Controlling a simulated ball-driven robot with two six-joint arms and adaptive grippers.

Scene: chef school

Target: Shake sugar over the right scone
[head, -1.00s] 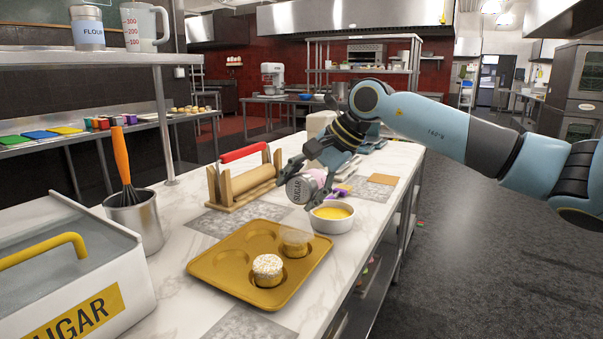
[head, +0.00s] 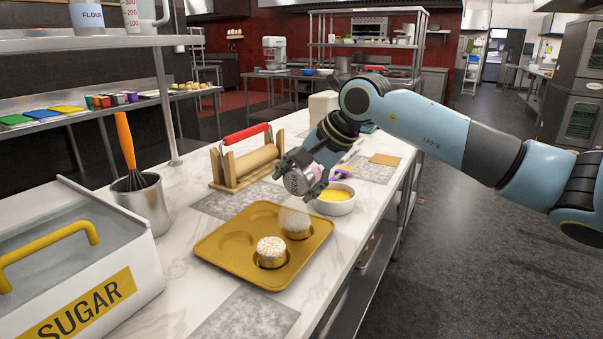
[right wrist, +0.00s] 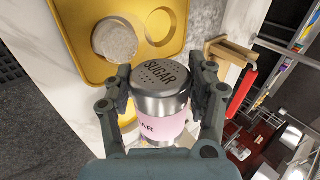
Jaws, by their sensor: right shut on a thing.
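My right gripper (head: 312,178) is shut on the sugar shaker (head: 297,183), which has a metal lid marked SUGAR and a pink band. The shaker is tipped, its holed lid facing down toward the tray, above and slightly behind the right scone (head: 296,231). A pale haze hangs between the lid and that scone. The left scone (head: 271,249) has a white speckled top. Both sit in cups of the gold tray (head: 222,256). In the right wrist view the shaker (right wrist: 162,82) is between both fingers, and one pale-topped scone (right wrist: 116,39) shows. My left gripper is out of view.
A white bowl (head: 335,207) of yellow liquid stands right of the tray. A rolling pin on a wooden stand (head: 236,184) is behind it. A whisk in a metal pot (head: 145,205) and a large SUGAR bin (head: 140,275) stand at left.

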